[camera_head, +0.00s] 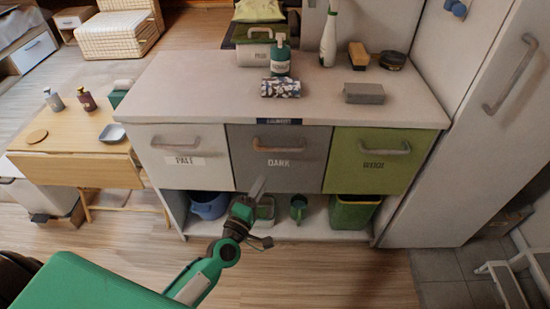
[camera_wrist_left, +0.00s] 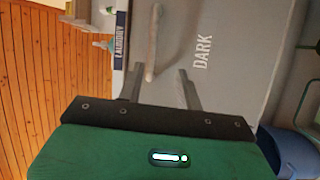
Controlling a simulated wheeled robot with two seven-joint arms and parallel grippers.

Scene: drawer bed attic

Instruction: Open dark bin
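The dark bin (camera_head: 297,169) is the grey middle front of three under the counter, labelled DARK. It looks shut, level with its neighbours. Its bar handle (camera_head: 279,146) is near the top edge. My left gripper (camera_head: 259,183) is in front of the dark bin, below and left of the handle. In the left wrist view, the gripper (camera_wrist_left: 160,74) is open and empty. The handle (camera_wrist_left: 152,45) lies ahead of the fingers, in line with the gap between them, and the dark front (camera_wrist_left: 222,25) fills the area beyond. My right gripper is not in view.
The pale bin (camera_head: 180,172) and green wool bin (camera_head: 375,172) flank the dark bin. The countertop (camera_head: 200,90) holds bottles, a brush and boxes. A blue bucket (camera_head: 209,206) stands on the shelf below. A tall white cabinet (camera_head: 470,150) stands right. Floor in front is clear.

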